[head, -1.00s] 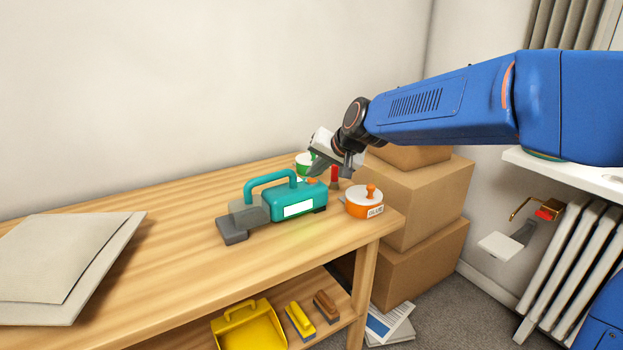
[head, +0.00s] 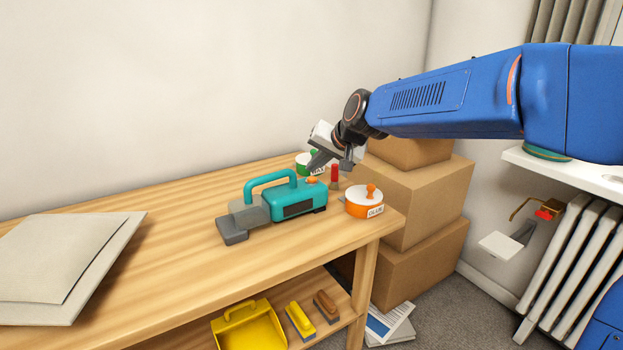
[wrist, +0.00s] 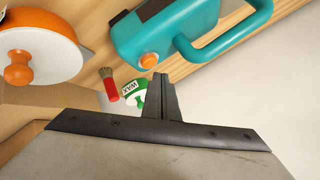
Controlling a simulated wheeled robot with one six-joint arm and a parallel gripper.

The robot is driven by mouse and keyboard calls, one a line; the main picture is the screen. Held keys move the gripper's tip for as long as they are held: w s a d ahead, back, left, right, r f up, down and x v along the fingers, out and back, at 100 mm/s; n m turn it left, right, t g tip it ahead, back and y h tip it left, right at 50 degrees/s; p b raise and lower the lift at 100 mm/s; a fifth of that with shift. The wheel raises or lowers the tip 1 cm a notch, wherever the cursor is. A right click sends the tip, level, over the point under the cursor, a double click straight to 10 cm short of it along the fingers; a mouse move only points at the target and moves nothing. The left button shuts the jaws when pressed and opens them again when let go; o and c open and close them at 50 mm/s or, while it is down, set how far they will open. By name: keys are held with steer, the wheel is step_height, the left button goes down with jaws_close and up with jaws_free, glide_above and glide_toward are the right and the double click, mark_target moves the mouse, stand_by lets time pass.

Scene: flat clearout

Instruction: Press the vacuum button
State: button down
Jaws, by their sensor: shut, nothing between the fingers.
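The teal handheld vacuum (head: 300,197) lies on the wooden workbench, with a grey nozzle at its left end. Its orange button (head: 311,180) is on the top near the right end. The button also shows in the wrist view (wrist: 149,61). The side panel of the vacuum is dark. My gripper (head: 318,163) is shut and empty, just above the button and apart from it. In the wrist view my gripper's fingertips (wrist: 160,78) are close beside the button.
An orange glue tub (head: 364,203) stands at the bench's right end. Flat grey sheets (head: 62,262) lie at left. Cardboard boxes (head: 420,195) are stacked beyond the bench.

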mark_target(315, 182)
steer(key=shift+r, duration=3)
steer(key=shift+d, duration=0.1)
steer(key=s+d+f+h, duration=0.2)
steer(key=s+d+f, duration=0.1)
steer(key=s+d, duration=0.65)
steer(key=s+d+f+h, duration=0.1)
steer(key=s+d+f, duration=0.2)
steer(key=s+d, duration=0.65)
steer(key=s+d+f+h, duration=0.1)
steer(key=s+d+f, duration=0.3)
steer(key=s, duration=0.2)
steer(key=s+d+f+g+h, duration=0.1)
steer(key=s+d+f, duration=0.3)
steer(key=s, duration=0.3)
steer(key=s+d+f+n+g+h, duration=0.1)
steer(key=s+d+f, duration=0.3)
steer(key=s, duration=0.2)
steer(key=shift+s+d+f, duration=0.2)
steer(key=shift+s+d, duration=0.05)
steer(key=shift+s, duration=0.1)
steer(key=shift+a, duration=0.1)
